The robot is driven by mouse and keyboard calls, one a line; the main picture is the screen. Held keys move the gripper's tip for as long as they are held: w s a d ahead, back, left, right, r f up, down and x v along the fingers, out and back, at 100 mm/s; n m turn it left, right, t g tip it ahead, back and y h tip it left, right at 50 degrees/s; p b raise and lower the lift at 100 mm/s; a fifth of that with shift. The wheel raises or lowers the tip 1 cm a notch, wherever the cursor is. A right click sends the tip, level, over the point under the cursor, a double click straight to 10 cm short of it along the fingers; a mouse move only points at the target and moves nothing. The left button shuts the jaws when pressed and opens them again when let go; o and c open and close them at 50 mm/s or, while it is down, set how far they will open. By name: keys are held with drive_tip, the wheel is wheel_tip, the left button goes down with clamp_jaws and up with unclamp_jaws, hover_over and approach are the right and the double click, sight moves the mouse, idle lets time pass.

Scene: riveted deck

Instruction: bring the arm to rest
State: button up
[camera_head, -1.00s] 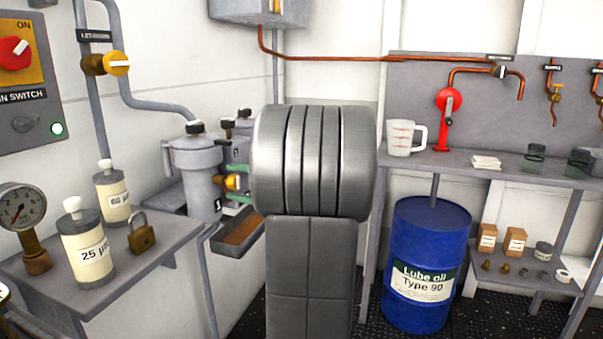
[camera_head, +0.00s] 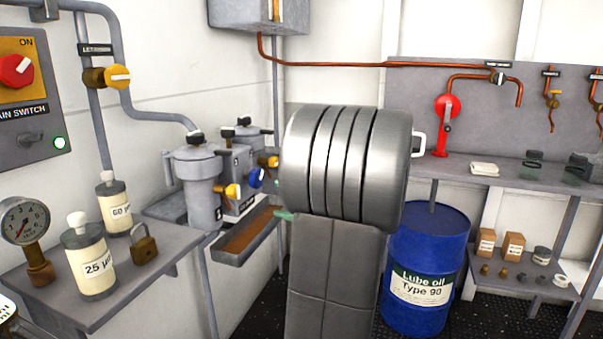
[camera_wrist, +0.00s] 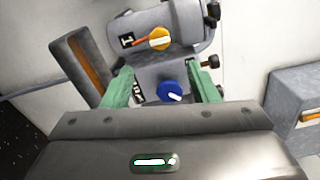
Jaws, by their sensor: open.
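My gripper (camera_wrist: 159,76) shows in the wrist view as two green fingers spread apart, with nothing held between them. Beyond the fingers are a yellow knob (camera_wrist: 160,38) and a blue knob (camera_wrist: 170,92) on the grey filter unit; the blue knob appears between the fingers. Whether the fingers touch anything is hard to tell. In the head view my grey arm stands upright in the middle and hides most of the gripper; one green fingertip (camera_head: 284,214) shows at its left edge. The yellow knob (camera_head: 231,191) and blue knob (camera_head: 256,178) are clear of the arm there.
Left of my arm are the filter housing (camera_head: 196,185), a drip tray (camera_head: 247,238) and a shelf (camera_head: 130,290) with bottles, a padlock and a gauge. On the right are a blue oil drum (camera_head: 425,265) and a workbench (camera_head: 540,178). My arm covers most of a jug (camera_head: 418,145).

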sight(239, 194)
drive_tip(key=b+x, duration=0.2)
drive_tip(key=x, duration=1)
drive_tip(key=shift+a+f, duration=0.2)
drive_tip(key=shift+a, duration=0.05)
drive_tip(key=shift+w+a+r+m+p, duration=0.1)
drive_tip(key=shift+r+m+p, duration=0.25)
drive_tip(key=shift+p, duration=0.2)
drive_tip(key=m+p, duration=0.3)
drive_tip(key=p, duration=0.1)
drive_tip(key=shift+m, duration=0.35)
drive_tip(key=m+p, duration=0.4)
drive_tip(key=p, duration=0.1)
drive_tip(key=shift+m, duration=0.3)
drive_tip(key=m+p, duration=0.5)
drive_tip(key=shift+m, duration=0.3)
drive_tip(key=shift+f+m+p, duration=0.15)
drive_tip(key=shift+m+p, duration=0.6)
drive_tip(key=shift+m, duration=0.35)
drive_tip(key=shift+f+m, duration=0.1)
drive_tip(key=shift+m, duration=0.3)
drive_tip(key=shift+f, duration=0.1)
